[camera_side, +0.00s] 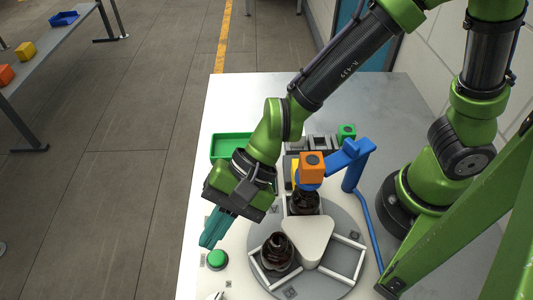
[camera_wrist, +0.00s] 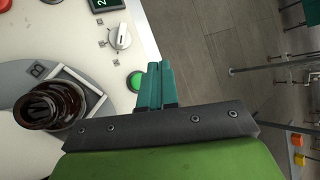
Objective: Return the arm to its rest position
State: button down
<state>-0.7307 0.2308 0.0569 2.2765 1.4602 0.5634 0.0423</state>
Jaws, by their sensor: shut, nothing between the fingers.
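My gripper (camera_side: 212,231) has teal fingers that are closed together with nothing between them; the fingers also show in the wrist view (camera_wrist: 155,86). In the side view it hangs over the left part of the table, close above and left of the green button (camera_side: 217,258). An amber bottle (camera_side: 277,250) stands on the round grey turntable (camera_side: 322,284), to the right of my gripper. A second dark bottle (camera_side: 304,203) stands behind it, under an orange block (camera_side: 312,166) at the blue arm's end. In the wrist view one bottle (camera_wrist: 50,104) is at the left.
A blue post with an arm (camera_side: 352,170) rises beside the turntable. A green tray (camera_side: 231,147) and a green cube (camera_side: 347,131) sit at the back of the table. A white knob (camera_wrist: 120,36) and display (camera_wrist: 106,5) show in the wrist view. The floor left of the table is clear.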

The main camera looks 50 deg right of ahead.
jog(key=shift+d, duration=0.1)
jog(key=w+d+r+n+t+h, duration=0.1)
jog(key=w+d+r+n+t, duration=0.1)
jog(key=d+r, duration=0.4)
jog(key=w+d+r+n+t, duration=0.15)
jog(key=d+r, duration=0.25)
jog(key=d, duration=0.4)
jog(key=s+d+r+n+t+h, duration=0.1)
jog(key=d+h, duration=0.2)
jog(key=d, duration=0.6)
jog(key=s+d+r+n+t+h, duration=0.1)
jog(key=d+r+t+h, duration=0.1)
jog(key=d, duration=0.7)
jog(key=shift+s+d+r+h, duration=0.2)
jog(key=shift+r+h, duration=0.1)
jog(key=shift+h, duration=0.3)
